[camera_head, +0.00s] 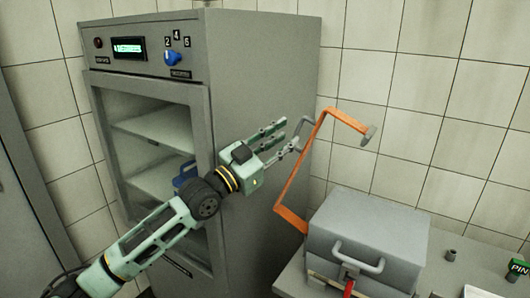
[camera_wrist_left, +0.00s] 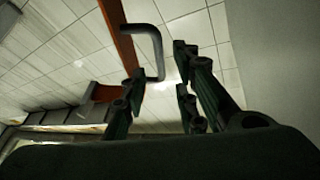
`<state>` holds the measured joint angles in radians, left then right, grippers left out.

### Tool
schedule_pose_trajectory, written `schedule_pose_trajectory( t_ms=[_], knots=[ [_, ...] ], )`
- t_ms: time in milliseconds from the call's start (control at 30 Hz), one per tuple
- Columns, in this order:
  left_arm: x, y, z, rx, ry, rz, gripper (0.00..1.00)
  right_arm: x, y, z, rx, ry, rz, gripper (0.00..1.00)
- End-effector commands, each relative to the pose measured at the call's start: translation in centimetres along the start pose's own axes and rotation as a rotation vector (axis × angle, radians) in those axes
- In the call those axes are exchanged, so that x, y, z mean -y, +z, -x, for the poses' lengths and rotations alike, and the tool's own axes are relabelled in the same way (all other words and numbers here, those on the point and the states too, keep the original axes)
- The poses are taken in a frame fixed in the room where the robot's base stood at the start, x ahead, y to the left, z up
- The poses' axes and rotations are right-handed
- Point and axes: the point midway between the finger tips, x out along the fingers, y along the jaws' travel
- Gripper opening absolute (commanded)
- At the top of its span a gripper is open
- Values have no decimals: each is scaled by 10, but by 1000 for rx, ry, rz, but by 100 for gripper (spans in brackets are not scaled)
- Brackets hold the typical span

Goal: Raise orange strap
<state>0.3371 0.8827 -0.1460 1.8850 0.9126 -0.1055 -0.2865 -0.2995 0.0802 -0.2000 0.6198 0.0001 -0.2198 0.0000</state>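The orange strap (camera_head: 299,172) is a bent, rigid-looking band. It rises from the left side of a grey box (camera_head: 368,228), bends over at the top and ends in a grey piece at the right. A grey handle (camera_head: 309,121) sticks out to the left near its upper bend. My left gripper (camera_head: 290,134) is open beside this handle, left of the strap. In the left wrist view the fingers (camera_wrist_left: 158,97) are apart, with the handle (camera_wrist_left: 158,42) ahead between them and the strap (camera_wrist_left: 119,35) left of it. Contact cannot be told. My right gripper is not in view.
A grey cabinet (camera_head: 264,70) with a glass door and control panel stands behind my left arm. The box has a front handle (camera_head: 358,262) and sits on a grey table (camera_head: 293,282). A small grey cylinder (camera_head: 450,255) and a dark "PIN" item (camera_head: 517,269) lie right. Tiled wall is behind.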

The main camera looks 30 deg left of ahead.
Motion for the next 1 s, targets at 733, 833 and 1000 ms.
schedule_pose_trajectory(
  t_ms=[733,833,1000],
  knots=[
    [0,0,65,2,0,0,28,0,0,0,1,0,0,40],
    [0,0,65,1,0,0,28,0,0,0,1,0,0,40],
    [0,0,65,1,0,0,28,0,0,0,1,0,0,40]
  ],
)
